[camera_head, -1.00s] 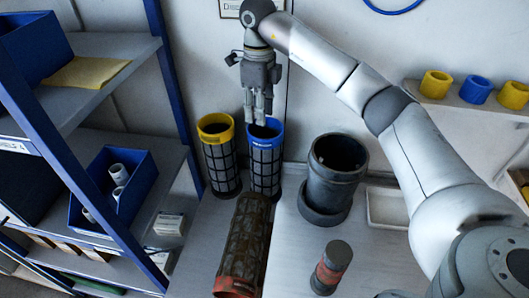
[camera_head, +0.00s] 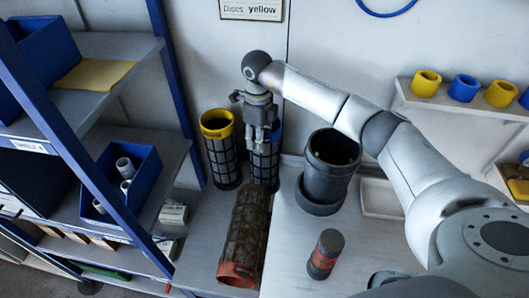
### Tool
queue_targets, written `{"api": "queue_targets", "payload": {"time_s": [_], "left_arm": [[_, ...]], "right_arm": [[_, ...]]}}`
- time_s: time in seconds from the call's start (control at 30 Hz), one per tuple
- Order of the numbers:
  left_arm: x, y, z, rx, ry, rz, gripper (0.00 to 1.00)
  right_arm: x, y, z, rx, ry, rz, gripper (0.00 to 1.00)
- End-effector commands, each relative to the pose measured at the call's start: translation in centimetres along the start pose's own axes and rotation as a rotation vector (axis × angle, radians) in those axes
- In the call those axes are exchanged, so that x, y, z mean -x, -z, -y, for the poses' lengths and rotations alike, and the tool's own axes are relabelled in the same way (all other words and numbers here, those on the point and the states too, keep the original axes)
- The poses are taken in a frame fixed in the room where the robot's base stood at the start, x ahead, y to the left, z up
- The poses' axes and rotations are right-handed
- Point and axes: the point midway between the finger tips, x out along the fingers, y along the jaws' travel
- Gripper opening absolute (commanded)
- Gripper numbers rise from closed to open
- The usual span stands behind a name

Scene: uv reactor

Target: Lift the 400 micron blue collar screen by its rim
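The blue collar screen (camera_head: 266,172) is a dark mesh cylinder standing upright at the back of the bench. Its blue collar is mostly hidden behind my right gripper; a strip of blue shows at the right. My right gripper (camera_head: 262,150) points down at the collar, with its fingers overlapping the rim in the picture. I cannot tell whether the fingers straddle the rim, touch it or are closed on it. My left gripper is not in view.
A yellow collar screen (camera_head: 223,160) stands close at the left. A rusty screen with a red end (camera_head: 245,235) lies in front. A dark grey pot (camera_head: 328,175) stands at the right, with a small red-banded cylinder (camera_head: 325,254) nearer. A blue-framed shelf (camera_head: 120,215) bounds the left.

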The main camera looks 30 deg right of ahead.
Motion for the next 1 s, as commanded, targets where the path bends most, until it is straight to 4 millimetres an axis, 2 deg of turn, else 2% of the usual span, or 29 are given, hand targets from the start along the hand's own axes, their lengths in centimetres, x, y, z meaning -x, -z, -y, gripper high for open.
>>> {"api": "queue_targets", "payload": {"time_s": [0.17, 0.43, 1.0], "left_arm": [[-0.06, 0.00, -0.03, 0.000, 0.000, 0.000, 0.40], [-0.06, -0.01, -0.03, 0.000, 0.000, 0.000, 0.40], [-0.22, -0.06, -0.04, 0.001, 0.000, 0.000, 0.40]], "right_arm": [[-0.08, -0.03, 0.00, 0.000, 0.000, 0.000, 0.33], [-0.04, -0.03, -0.01, 0.001, 0.000, 0.000, 0.01], [0.27, -0.09, 0.04, 0.000, 0.001, 0.003, 0.00]]}}
